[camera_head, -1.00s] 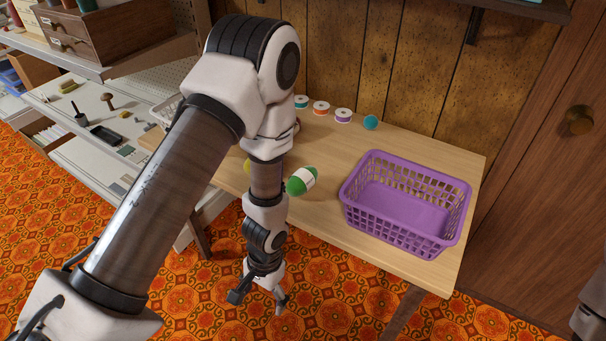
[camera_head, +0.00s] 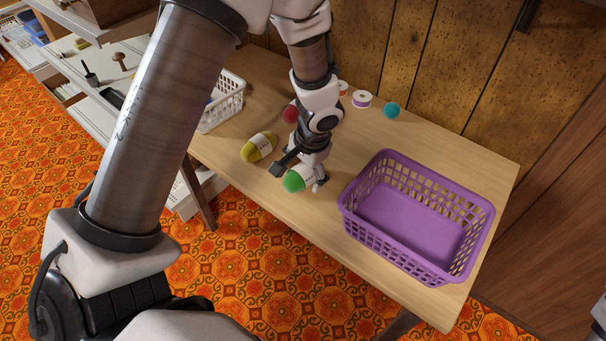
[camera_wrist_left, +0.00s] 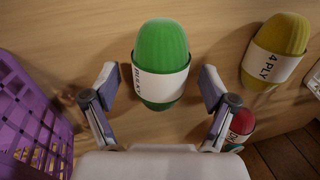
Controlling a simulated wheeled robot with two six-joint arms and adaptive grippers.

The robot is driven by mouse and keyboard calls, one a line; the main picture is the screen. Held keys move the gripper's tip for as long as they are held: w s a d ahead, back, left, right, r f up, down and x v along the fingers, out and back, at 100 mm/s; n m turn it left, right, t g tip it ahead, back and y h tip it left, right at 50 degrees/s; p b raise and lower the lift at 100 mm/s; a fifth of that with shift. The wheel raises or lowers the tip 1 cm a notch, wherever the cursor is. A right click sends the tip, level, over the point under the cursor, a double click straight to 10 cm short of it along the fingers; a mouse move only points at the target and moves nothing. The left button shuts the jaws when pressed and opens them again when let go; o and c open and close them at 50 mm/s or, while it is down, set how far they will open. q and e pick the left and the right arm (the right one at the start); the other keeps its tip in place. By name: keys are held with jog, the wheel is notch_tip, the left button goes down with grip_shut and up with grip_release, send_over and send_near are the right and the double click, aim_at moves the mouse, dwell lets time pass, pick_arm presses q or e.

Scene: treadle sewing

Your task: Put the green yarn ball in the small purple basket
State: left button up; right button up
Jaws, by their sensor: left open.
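The green yarn ball (camera_head: 294,181) with a white label band lies on the wooden table near its front edge. It also shows in the left wrist view (camera_wrist_left: 163,50), between the two finger pads. My left gripper (camera_head: 301,178) is open, with its fingers on either side of the ball and a gap on each side. The purple basket (camera_head: 352,222) stands empty on the table to the right of the ball. Its side wall shows at the left of the left wrist view (camera_wrist_left: 28,125).
A yellow yarn ball (camera_head: 259,147) lies just left of the green one, and a red one (camera_head: 290,114) is behind. A white basket (camera_head: 226,104) stands at the table's left. A teal ball (camera_head: 392,110) and thread spools (camera_head: 362,98) lie near the wall.

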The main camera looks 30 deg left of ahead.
pick_arm(q)
jog(key=shift+w+a+f, duration=0.1)
jog(key=shift+w+f, duration=0.05)
jog(key=shift+f, duration=0.3)
jog(key=shift+w+a+f, duration=0.1)
jog(key=shift+w+f, duration=0.05)
jog(key=shift+f, duration=0.3)
jog(key=shift+s+r, duration=0.25)
jog(key=shift+c, duration=1.1)
jog(key=c, duration=1.1)
